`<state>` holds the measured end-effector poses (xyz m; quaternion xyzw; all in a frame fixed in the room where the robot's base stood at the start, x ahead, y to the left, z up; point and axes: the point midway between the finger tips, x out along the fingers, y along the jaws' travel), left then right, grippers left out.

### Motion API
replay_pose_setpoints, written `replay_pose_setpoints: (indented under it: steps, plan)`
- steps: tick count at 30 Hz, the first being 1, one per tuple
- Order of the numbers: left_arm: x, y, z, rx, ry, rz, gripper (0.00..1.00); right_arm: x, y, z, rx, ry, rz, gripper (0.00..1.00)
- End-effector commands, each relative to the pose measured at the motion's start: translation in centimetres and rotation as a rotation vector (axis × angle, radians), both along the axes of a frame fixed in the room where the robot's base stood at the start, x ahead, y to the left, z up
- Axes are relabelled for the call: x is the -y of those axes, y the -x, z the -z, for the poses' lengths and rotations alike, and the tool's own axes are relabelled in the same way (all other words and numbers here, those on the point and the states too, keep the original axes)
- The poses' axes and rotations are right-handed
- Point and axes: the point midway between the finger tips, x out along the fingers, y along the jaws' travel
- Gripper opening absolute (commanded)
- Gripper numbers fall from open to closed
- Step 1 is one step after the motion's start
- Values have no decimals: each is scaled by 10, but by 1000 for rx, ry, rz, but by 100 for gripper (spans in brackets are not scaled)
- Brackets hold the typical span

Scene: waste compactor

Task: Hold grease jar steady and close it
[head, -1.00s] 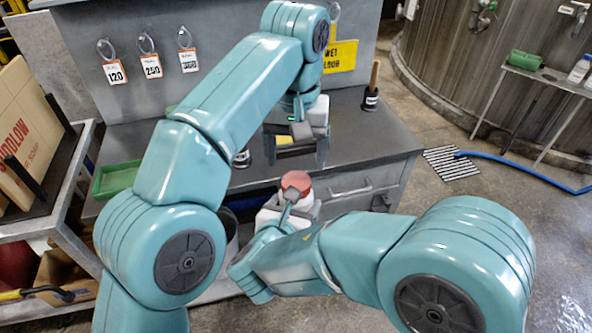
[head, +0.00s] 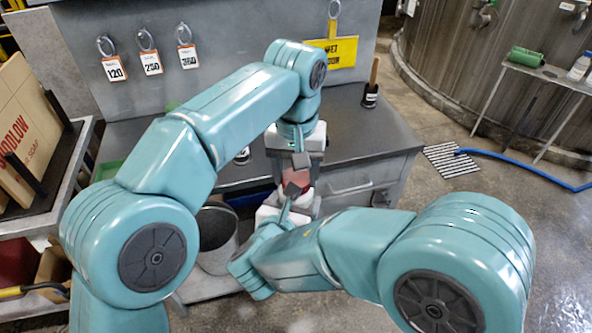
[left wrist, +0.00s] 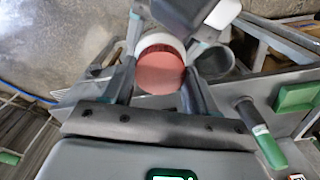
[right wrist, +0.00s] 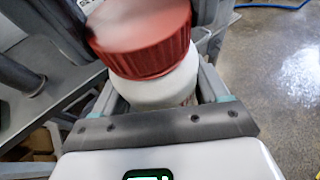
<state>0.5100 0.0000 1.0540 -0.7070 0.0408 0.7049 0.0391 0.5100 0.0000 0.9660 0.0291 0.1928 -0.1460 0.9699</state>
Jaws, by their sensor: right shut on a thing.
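The grease jar is white and its red lid (right wrist: 145,40) sits on top of its body (right wrist: 155,88), looking slightly tilted in the right wrist view. My right gripper (head: 288,212) is shut on the jar body and holds it upright in front of the counter. My left gripper (head: 298,172) is above the jar, pointing down. In the left wrist view the lid (left wrist: 160,73) lies between its two fingers, which are apart and very near the lid's sides. In the head view the fingers partly hide the lid.
A grey bucket (head: 217,240) is below left. A cart with a cardboard box (head: 25,125) is at far left. Open floor lies right.

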Motion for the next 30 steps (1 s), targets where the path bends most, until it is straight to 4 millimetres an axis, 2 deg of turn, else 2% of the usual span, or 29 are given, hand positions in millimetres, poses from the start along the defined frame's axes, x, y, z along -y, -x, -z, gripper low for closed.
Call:
replay_pose_setpoints:
  steps: [4,8,12,13,15,16,25,30]
  plan:
    - [0,0,0,0,-1,10,21,0,0,-1,2,-1,2,0]
    - [0,0,0,1,-1,158,21,0,0,-1,2,-1,2,0]
    - [0,0,0,0,-2,160,21,0,0,-1,2,-1,2,0]
    - [0,0,0,0,-2,160,61,0,0,-1,2,-1,2,0]
    - [0,0,0,1,-1,160,84,0,0,-1,2,-1,2,0]
    - [0,0,0,1,-1,160,87,0,0,-1,2,-1,2,0]
    - [0,0,-2,1,-1,159,87,0,0,-1,2,-1,2,0]
    - [0,-1,-21,4,1,157,87,0,0,-1,2,0,0,0]
